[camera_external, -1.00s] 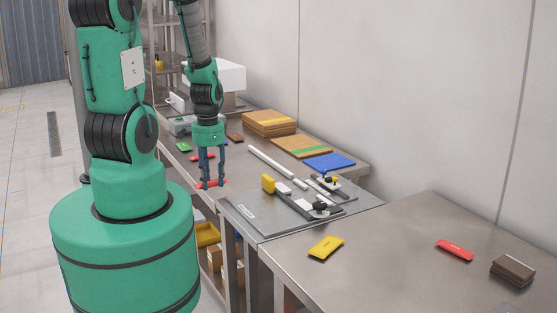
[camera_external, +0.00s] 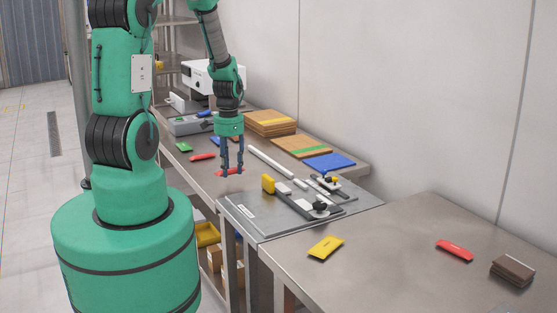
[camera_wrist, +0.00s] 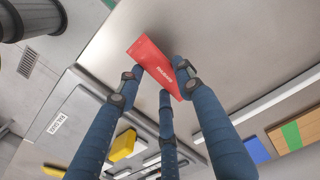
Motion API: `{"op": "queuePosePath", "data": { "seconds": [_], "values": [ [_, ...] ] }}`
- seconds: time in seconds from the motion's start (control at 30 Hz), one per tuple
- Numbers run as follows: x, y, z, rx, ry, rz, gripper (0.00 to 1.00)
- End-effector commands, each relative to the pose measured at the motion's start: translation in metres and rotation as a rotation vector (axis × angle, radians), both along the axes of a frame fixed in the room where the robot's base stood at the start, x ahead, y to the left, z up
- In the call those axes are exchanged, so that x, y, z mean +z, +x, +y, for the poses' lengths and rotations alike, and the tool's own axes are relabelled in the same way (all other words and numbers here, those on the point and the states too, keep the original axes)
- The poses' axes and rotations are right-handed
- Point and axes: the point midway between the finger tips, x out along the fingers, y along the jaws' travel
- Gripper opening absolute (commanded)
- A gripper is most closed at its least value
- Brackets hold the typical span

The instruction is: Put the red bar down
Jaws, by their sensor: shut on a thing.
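My gripper (camera_external: 231,169) has three blue fingers and is shut on a red bar (camera_external: 224,172), pointing down over the far metal table. In the wrist view the red bar (camera_wrist: 150,58) lies across the fingertips of my gripper (camera_wrist: 160,82), with its printed label facing the camera. The bar is at or just above the tabletop; I cannot tell if it touches. Another red bar (camera_external: 202,156) lies on the table to the left of my gripper. A third red bar (camera_external: 455,250) lies on the near right table.
A grey fixture plate (camera_external: 240,210) with clamps and a yellow block (camera_external: 268,184) is close by on the right. A green piece (camera_external: 184,147) lies at the left. Wooden boards (camera_external: 270,122) and a blue plate (camera_external: 330,162) lie toward the wall. A yellow piece (camera_external: 326,248) lies nearer.

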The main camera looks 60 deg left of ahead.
Motion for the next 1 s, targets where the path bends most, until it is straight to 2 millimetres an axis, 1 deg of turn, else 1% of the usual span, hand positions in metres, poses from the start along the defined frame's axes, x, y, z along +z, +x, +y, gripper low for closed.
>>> {"op": "queuePosePath", "data": {
  "seconds": [0.03, 0.1, 0.2, 0.6, 0.67, 0.9, 1.0],
  "values": [
    [-0.002, 0.006, 0.005, 0.0, 0.0, 0.0, 0.13],
    [-0.002, 0.012, 0.01, 0.0, 0.0, 0.0, 0.13],
    [-0.002, 0.017, 0.014, 0.0, 0.0, 0.0, 0.13],
    [-0.003, 0.019, 0.015, 0.0, 0.0, 0.0, 0.13],
    [-0.007, 0.018, 0.015, 0.0, -0.001, 0.001, 0.13],
    [-0.032, 0.018, 0.015, 0.0, -0.002, 0.002, 0.13],
    [-0.037, 0.018, 0.015, 0.0, -0.001, 0.001, 0.13]
  ]
}}
